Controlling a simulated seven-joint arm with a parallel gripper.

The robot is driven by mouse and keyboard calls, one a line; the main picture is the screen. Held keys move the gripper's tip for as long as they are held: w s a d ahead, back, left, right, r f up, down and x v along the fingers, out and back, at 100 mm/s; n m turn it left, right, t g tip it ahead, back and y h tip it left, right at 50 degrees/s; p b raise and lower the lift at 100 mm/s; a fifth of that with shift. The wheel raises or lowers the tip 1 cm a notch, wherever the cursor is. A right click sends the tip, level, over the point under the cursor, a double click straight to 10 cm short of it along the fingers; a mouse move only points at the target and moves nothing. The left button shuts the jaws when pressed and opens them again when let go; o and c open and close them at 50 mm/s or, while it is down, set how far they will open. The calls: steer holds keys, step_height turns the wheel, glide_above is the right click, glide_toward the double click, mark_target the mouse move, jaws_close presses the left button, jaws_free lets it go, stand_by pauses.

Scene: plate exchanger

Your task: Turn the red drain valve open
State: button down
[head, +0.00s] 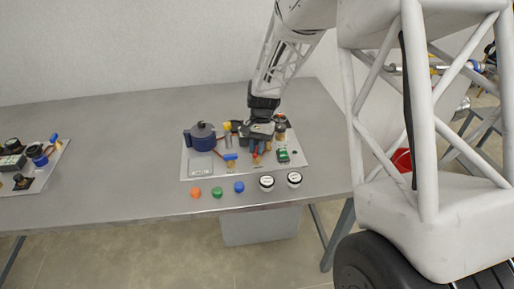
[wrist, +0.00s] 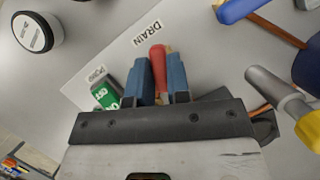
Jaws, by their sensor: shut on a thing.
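The red drain valve handle (wrist: 158,68) shows in the wrist view between the two blue fingers of my gripper (wrist: 160,84). The fingers are shut on it. A "DRAIN" label (wrist: 147,34) lies just beyond the handle on the pale panel. In the head view my gripper (head: 257,150) points down over the right half of the panel (head: 196,186), and a bit of red shows between its fingers. The valve body is mostly hidden by the gripper.
A green switch (wrist: 105,93) is close to the left finger. A blue-handled valve (wrist: 238,10) and a yellow-and-grey part (wrist: 284,96) stand to the right. White-topped round parts (head: 266,183), a blue pump (head: 202,137) and coloured caps (head: 217,192) surround the work area.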

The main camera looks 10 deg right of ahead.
steer(key=n+h, duration=0.1)
steer(key=n, duration=0.4)
steer(key=shift+h, duration=0.4)
steer(key=c, duration=1.1)
jaws_free()
steer(key=shift+v, duration=3.9)
steer(key=shift+w, duration=0.15)
